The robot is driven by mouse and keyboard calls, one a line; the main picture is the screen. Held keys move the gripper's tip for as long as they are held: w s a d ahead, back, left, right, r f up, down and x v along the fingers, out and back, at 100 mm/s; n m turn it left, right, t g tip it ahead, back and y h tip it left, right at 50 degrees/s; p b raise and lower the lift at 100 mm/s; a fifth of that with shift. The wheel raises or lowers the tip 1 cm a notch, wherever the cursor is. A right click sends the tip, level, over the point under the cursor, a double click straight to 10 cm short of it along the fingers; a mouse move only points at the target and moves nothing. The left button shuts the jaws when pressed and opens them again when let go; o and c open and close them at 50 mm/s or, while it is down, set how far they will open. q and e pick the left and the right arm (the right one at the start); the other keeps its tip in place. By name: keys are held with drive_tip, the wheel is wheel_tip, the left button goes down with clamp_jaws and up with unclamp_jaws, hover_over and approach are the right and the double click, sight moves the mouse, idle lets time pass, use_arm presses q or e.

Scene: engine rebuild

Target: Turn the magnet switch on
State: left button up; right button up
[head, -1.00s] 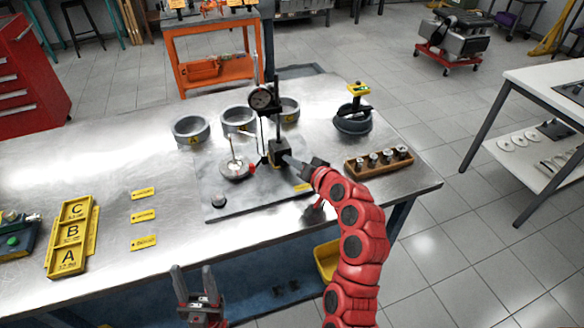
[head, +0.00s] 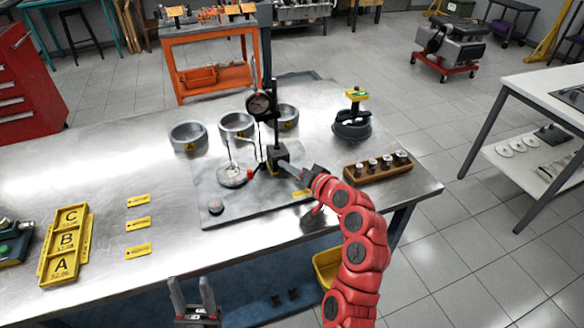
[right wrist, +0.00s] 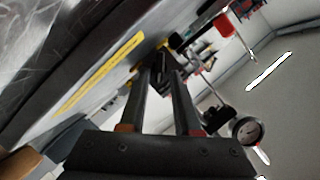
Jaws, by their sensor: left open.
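The dial gauge stand has a dark magnet base (head: 279,156) on a grey plate (head: 225,208), with an upright post and a round dial gauge (head: 259,105). My right gripper (head: 293,164) reaches the base from the right. In the right wrist view, the two fingers (right wrist: 161,85) stand apart, with a dark part of the base (right wrist: 160,72) at their tips. I cannot tell whether they grip it, and the switch itself is not clear. The gauge (right wrist: 248,131) also shows there. My left gripper (head: 194,298) is open and empty in front of the table edge.
A round part with a thin rod (head: 232,175) stands left of the base. Several grey rings (head: 188,136) are behind the plate. A wooden block with pistons (head: 378,168) lies to the right. A yellow lettered tray (head: 64,245) and yellow labels (head: 138,224) are at left.

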drive_tip(key=shift+d, duration=0.1)
drive_tip(key=shift+s+d+r, duration=0.1)
drive_tip(key=shift+s+d, duration=0.05)
drive_tip(key=b+v, duration=0.2)
drive_tip(key=v, duration=0.9)
drive_tip(key=shift+s+d, duration=0.1)
drive_tip(key=p+v, duration=0.5)
drive_tip(key=p, duration=0.1)
drive_tip(key=shift+r, duration=0.1)
drive_tip(key=shift+s+d+p, duration=0.1)
drive_tip(key=shift+s+p, duration=0.1)
drive_tip(key=shift+p, duration=0.15)
